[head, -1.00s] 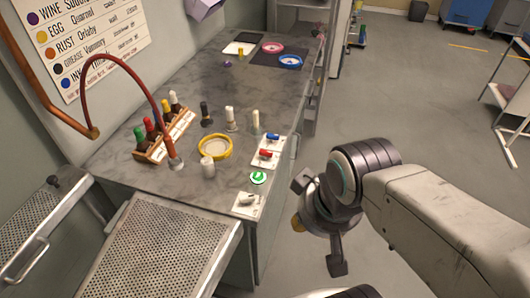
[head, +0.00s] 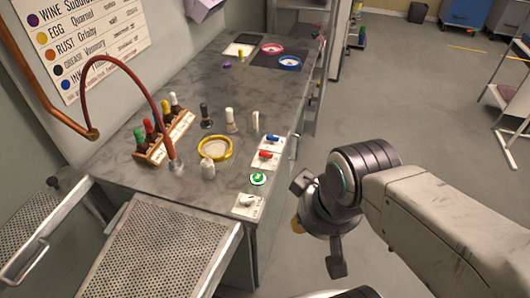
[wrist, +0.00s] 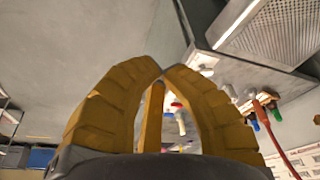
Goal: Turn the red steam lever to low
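The red lever (head: 268,154) is a small handle on a white plate at the right edge of the marble-topped bench. A blue lever (head: 271,138) stands just behind it and a white lever (head: 246,201) nearer on the same edge. My gripper (head: 298,223) is right of the bench, over the floor, apart from the levers; its fingers are mostly hidden in the head view. In the wrist view its yellow fingers (wrist: 163,72) meet at the tips with nothing seen between them. A small red patch beyond them is too blurred to identify.
A green button (head: 258,179) lies between the red and white levers. A yellow-rimmed dish (head: 214,148), several bottles and a rack (head: 152,152) of coloured caps stand further left. Perforated trays (head: 150,250) adjoin the bench's near end. Open floor (head: 400,100) lies right.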

